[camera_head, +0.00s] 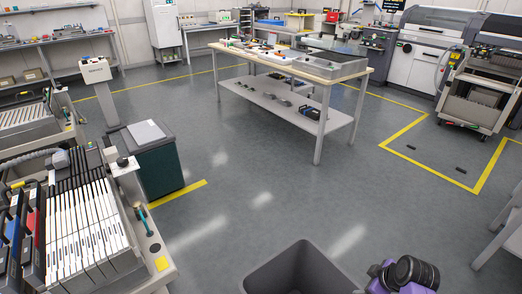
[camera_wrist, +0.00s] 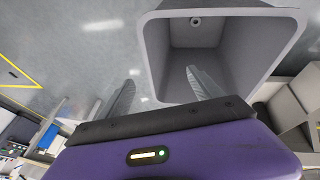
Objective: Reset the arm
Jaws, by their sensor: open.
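My gripper (camera_wrist: 161,76) shows in the wrist view with its two grey fingers apart and nothing between them. Its purple housing fills the bottom of that view. An open grey bin (camera_wrist: 152,60) lies beyond the fingers, and the right finger overlaps its opening. The bin also shows at the bottom edge of the head view (camera_head: 262,281), partly cut off. In the head view, a purple and black part of my arm (camera_head: 402,274) is right of the bin; the fingers cannot be made out there.
A feeder trolley (camera_head: 150,262) with several feeders stands at the left. A dark green bin (camera_head: 158,166) stands behind it. A two-level table (camera_head: 295,66) stands at the back middle. Another trolley (camera_head: 480,100) is at the back right.

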